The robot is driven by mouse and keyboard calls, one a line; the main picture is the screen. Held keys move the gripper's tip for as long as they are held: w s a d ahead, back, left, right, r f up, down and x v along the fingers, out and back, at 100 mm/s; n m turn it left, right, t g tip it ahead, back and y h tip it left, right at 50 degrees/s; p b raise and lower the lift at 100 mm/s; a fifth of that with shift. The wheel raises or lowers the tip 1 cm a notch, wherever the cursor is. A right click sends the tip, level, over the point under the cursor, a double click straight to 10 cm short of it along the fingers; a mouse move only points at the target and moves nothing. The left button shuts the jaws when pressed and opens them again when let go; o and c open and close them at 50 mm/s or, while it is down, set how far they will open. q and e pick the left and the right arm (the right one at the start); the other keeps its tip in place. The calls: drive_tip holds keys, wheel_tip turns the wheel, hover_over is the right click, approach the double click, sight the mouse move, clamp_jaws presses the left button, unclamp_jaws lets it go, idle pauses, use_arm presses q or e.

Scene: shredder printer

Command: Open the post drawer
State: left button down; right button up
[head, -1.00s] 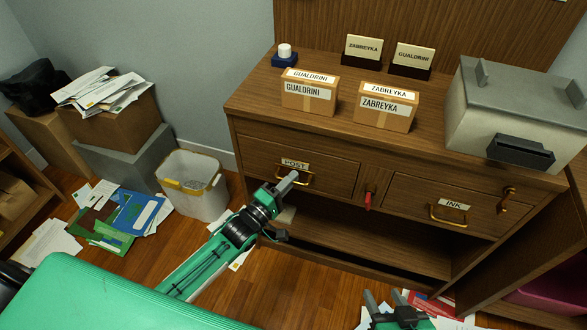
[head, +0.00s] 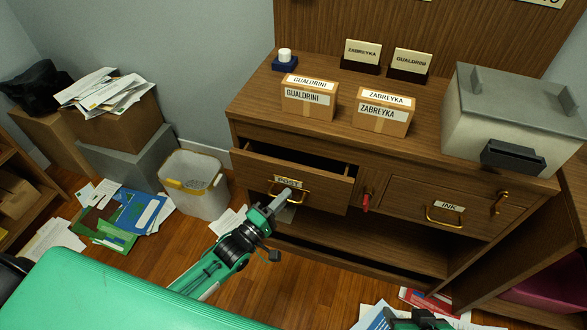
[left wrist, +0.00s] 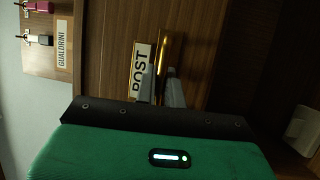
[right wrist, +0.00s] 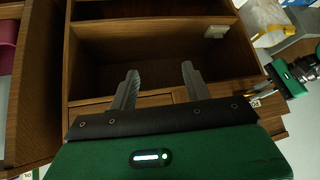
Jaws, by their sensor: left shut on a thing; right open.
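The post drawer (head: 315,188), with its POST label (head: 288,182), is partly pulled out at the left of the wooden cabinet. A dark gap shows behind its front. My left gripper (head: 282,196) is shut on the brass handle (head: 303,198) of this drawer. In the left wrist view, my left gripper (left wrist: 164,80) has its fingers on either side of the brass handle (left wrist: 172,55), beside the POST label (left wrist: 141,68). My right gripper is open and empty in the right wrist view (right wrist: 158,85), facing a cabinet opening; in the head view it is low at the bottom edge.
The shut INK drawer (head: 450,205) is at right, and a red key-like piece (head: 366,202) hangs between the drawers. Two boxes (head: 309,101) (head: 382,112) and a grey machine (head: 510,120) stand on top. A bin (head: 192,185) and papers lie left.

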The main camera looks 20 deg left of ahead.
drive_tip(key=shift+s+d+r+g+h+p, duration=0.95)
drive_tip(key=shift+s+d+g, duration=0.7)
drive_tip(key=shift+d, duration=0.55)
use_arm(q)
drive_tip(key=s+p, duration=0.3)
drive_tip(key=s, duration=1.3)
drive_tip(key=shift+a, duration=0.25)
drive_tip(key=c, duration=1.6)
unclamp_jaws()
drive_tip(key=shift+w, duration=0.1)
drive_tip(key=o, duration=0.8)
use_arm(e)
wheel_tip(320, 180, down, 7)
drive_tip(key=shift+w+m+g, duration=0.3)
drive_tip(key=shift+w+g, duration=0.15)
drive_tip(key=shift+a+f, duration=0.1)
use_arm(q)
drive_tip(key=shift+p+v, duration=0.4)
drive_tip(key=shift+v, duration=2.6)
use_arm(e)
drive_tip(key=shift+r, duration=0.2)
